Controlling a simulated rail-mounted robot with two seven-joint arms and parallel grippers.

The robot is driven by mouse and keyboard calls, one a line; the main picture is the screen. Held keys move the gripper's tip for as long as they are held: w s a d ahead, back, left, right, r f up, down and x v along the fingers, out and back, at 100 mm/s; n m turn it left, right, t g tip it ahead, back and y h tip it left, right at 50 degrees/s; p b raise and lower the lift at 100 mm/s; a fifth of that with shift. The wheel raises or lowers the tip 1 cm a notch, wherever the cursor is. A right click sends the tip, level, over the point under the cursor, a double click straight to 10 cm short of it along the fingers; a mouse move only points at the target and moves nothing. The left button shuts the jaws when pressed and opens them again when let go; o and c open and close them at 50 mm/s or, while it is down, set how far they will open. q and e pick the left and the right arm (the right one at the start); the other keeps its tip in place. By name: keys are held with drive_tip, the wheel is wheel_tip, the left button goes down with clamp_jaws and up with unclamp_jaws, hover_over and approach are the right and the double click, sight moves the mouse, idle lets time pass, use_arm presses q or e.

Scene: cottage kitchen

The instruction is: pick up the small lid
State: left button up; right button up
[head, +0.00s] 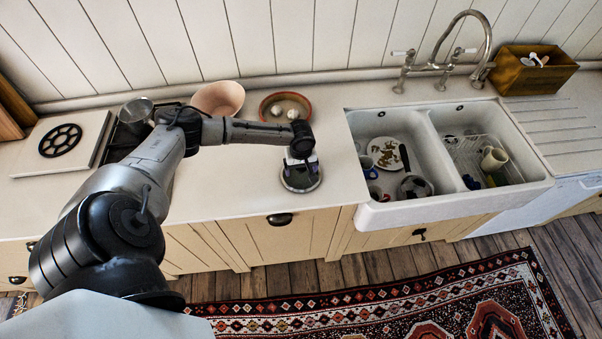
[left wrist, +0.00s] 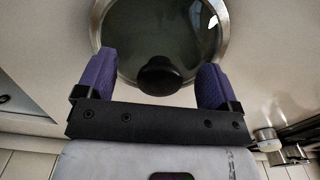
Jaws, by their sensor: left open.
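The small lid (head: 301,184) lies on the countertop left of the sink in the head view. It is a round glass lid with a metal rim and a black knob. In the left wrist view the lid's glass (left wrist: 160,40) fills the top middle, with its knob (left wrist: 160,76) between the fingers. My left gripper (head: 300,165) is over the lid, pointing down. Its purple fingers (left wrist: 160,85) are open on either side of the knob, with a gap on each side. In the head view the gripper hides part of the lid. My right gripper is out of view.
A terracotta dish (head: 272,98) with small white items and a pink bowl (head: 218,98) stand behind the lid. The double sink (head: 372,214) holding dishes is to the right. The counter's front edge (head: 255,213) is close. Bare counter lies left of the lid.

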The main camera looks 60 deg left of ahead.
use_arm(q)
drive_tip(key=shift+c, duration=0.3)
drive_tip(key=shift+f, duration=0.15)
drive_tip(key=c, duration=1.3)
